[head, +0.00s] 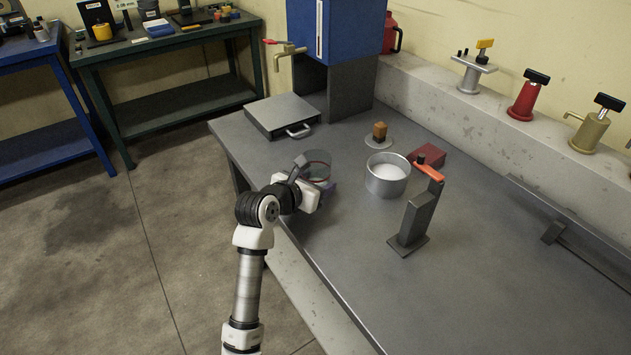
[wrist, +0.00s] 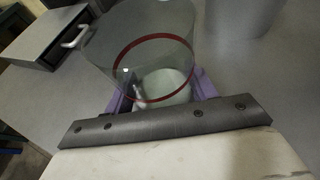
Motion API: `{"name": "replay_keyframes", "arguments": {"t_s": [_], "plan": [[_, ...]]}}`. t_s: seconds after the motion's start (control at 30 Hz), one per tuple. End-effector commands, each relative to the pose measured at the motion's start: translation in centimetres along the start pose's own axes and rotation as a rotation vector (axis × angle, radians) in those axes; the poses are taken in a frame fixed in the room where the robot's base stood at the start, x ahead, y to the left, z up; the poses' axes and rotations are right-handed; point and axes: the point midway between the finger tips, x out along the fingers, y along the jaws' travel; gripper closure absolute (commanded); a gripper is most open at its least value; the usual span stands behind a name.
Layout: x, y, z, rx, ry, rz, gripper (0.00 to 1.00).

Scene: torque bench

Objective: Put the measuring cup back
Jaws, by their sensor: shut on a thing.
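The measuring cup (head: 318,159) is a clear, see-through cup with a red line around it. It also shows in the wrist view (wrist: 145,38), with a pale patch low inside it; I cannot tell if that is contents. My gripper (head: 320,184) is shut on the cup near the left front edge of the grey bench. In the wrist view, purple finger parts of my gripper (wrist: 160,92) flank the cup's lower part. The cup looks close to upright. Its base is partly hidden, and I cannot tell whether it touches the bench.
A metal pot (head: 388,181) with white contents stands to the right. Near it are a round plate with a brown block (head: 379,131), a red box (head: 427,157) and a dark stand with an orange lever (head: 415,220). A grey flat case (head: 283,115) lies behind, below a tap (head: 283,50).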

Motion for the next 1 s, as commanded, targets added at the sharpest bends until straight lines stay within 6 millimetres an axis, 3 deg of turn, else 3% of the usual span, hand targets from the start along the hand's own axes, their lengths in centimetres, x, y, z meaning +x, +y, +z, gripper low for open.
{"name": "replay_keyframes", "arguments": {"t_s": [0.2,0.23,0.37,0.77,1.0], "plan": [[0.2,0.0,-0.4,0.0,0.0,-0.001,0.75],[0.1,0.0,-0.2,0.0,0.0,-0.001,0.4],[0.1,0.0,-0.2,0.0,0.001,-0.001,0.23],[-0.2,0.0,0.1,0.0,0.0,0.0,0.22],[-4.7,0.1,-0.3,0.001,-0.002,0.003,0.22]]}}
